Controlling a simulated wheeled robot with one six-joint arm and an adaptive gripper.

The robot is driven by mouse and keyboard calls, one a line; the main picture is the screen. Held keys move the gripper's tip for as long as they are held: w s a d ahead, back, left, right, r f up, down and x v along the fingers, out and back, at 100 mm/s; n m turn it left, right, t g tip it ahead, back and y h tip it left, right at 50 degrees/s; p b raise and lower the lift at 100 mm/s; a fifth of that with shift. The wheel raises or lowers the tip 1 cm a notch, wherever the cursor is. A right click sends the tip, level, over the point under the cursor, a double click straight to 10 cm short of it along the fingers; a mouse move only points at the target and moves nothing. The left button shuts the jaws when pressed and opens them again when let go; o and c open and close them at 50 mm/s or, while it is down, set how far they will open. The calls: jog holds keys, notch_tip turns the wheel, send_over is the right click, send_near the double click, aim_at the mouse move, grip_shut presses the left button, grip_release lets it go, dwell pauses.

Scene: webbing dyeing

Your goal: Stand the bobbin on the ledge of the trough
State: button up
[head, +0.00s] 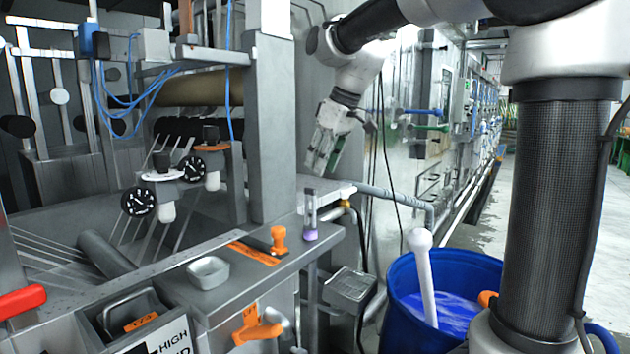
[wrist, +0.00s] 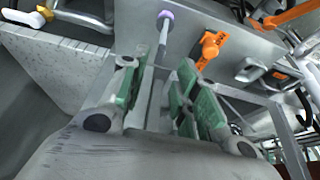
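The trough (head: 60,235) lies behind the ledge on the left. My gripper (head: 320,165) hangs above and behind the ledge's right end, pointing down. Its green-padded fingers (wrist: 158,100) are apart, with nothing visibly held between them.
A small pale dish (head: 208,272) sits on the ledge. An orange valve handle (head: 258,333) juts from its front. A grey post (head: 270,120) rises behind. A blue barrel (head: 405,285) with a white rod (head: 424,275) stands right. Black cables hang near my gripper.

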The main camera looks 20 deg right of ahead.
jog(key=s+d+f+m+h, duration=0.15)
jog(key=s+d, duration=0.25)
jog(key=s, duration=0.4)
jog(key=s+d+f+m, duration=0.25)
jog(key=s+d, duration=0.25)
jog(key=s, duration=0.4)
jog(key=s+d+f+m+h, duration=0.1)
jog(key=s+d+f+m, duration=0.2)
jog(key=s+f, duration=0.4)
jog(key=s, duration=0.3)
jog(key=shift+d+f+t, duration=0.15)
jog(key=shift+f+t, duration=0.05)
jog(key=shift+t, duration=0.1)
